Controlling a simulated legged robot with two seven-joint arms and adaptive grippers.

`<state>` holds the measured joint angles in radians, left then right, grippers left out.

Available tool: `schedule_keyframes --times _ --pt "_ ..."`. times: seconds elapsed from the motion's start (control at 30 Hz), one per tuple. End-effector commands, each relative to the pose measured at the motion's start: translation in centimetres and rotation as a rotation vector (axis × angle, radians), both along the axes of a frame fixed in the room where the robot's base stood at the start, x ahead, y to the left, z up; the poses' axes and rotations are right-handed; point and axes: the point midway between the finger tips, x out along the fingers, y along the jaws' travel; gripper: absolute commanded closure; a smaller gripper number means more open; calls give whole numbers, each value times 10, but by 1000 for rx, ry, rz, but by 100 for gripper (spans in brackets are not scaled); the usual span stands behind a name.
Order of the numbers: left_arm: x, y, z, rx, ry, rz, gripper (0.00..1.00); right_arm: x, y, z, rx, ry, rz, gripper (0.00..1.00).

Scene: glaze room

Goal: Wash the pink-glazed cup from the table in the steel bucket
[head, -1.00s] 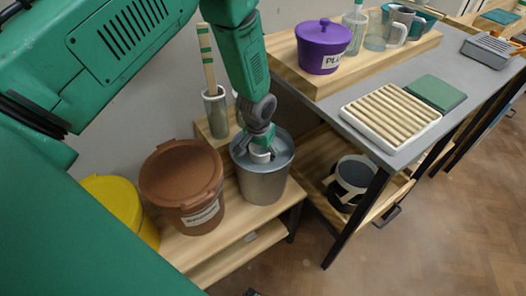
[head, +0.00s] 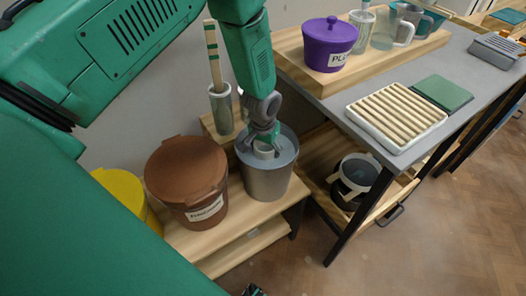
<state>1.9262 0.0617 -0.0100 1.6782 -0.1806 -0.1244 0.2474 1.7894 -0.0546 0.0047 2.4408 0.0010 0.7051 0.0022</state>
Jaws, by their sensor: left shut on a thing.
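The steel bucket (head: 267,180) stands on the low wooden bench, with grey liquid showing inside its rim. My left gripper (head: 264,143) points down into the bucket's mouth. My right gripper is not clearly in view; only a small dark piece shows at the bottom edge.
A brown lidded bucket (head: 188,176) and a yellow bucket (head: 124,190) stand left of the steel one. A grey holder (head: 222,110) with a striped stick is behind. At right, the table holds a ribbed rack (head: 397,113), green pad (head: 443,93) and purple pot (head: 329,46).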

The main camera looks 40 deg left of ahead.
Motion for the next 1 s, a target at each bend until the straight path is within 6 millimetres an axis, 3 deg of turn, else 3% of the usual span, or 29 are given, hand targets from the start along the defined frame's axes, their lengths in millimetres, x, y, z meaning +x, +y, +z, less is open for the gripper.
schedule_keyframes --times 0.47,1.0 --pt "5 -2 0 0 0 0 76 0 0 -1 0 0 0 60" --pt "-14 6 0 0 0 1 76 0 0 11 0 0 0 60"
